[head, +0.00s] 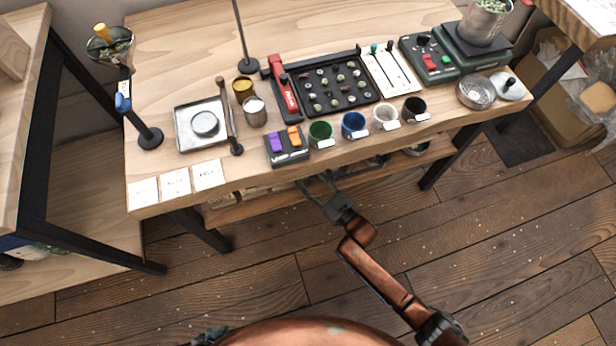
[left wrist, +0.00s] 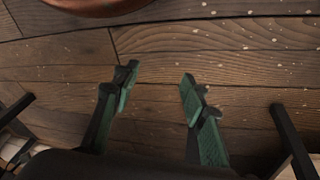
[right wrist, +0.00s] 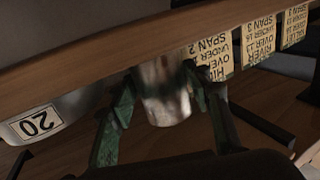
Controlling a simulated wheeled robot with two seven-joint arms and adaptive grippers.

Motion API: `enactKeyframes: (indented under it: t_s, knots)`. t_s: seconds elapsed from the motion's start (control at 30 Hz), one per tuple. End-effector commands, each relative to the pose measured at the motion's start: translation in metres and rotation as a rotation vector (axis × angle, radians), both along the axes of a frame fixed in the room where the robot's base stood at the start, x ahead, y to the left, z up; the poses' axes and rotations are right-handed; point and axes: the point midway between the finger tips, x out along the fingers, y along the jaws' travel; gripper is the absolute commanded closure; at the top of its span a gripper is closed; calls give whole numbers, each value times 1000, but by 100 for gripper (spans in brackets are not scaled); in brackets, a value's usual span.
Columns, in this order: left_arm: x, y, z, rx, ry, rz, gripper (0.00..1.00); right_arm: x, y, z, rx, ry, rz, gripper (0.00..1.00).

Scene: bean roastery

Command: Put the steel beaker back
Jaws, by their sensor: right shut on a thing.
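The steel beaker (right wrist: 163,92) is a shiny metal cylinder in the right wrist view. My right gripper (right wrist: 165,105) has a finger on each side of it and is shut on it. In the head view my right gripper (head: 322,184) reaches in at the front edge of the workbench, by the lower shelf. The beaker is not clear there. My left gripper (left wrist: 155,90) is open and empty above the floor in the left wrist view.
The workbench (head: 190,60) carries a black sample tray (head: 335,88), several small cups, a metal cup (head: 255,113), a square tray (head: 180,140) and scales. A lower shelf (head: 275,204) runs beneath. A bowl labelled 20 (right wrist: 62,112) and printed cards (right wrist: 258,45) flank the beaker. The front floor is clear.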

Motion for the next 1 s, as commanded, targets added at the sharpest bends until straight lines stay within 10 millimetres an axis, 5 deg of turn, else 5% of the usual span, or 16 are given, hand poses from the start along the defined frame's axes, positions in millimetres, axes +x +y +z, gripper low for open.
enactKeyframes:
  t_s: [0.07,0.1,0.3,0.7,1.0]
  knots:
    - [1,-1,-2,-2,-6,0,60,0,0,-3,0,0,0,86]
    - [2,-1,-2,-4,-9,1,60,0,0,-3,-1,1,0,53]
    - [2,-1,-2,-3,-8,1,60,0,0,-2,-1,1,0,39]
    - [-1,0,2,2,4,-1,60,-2,-2,1,-1,1,-1,38]
    - [-33,26,44,71,143,-2,60,-43,-40,5,-4,-2,-1,38]
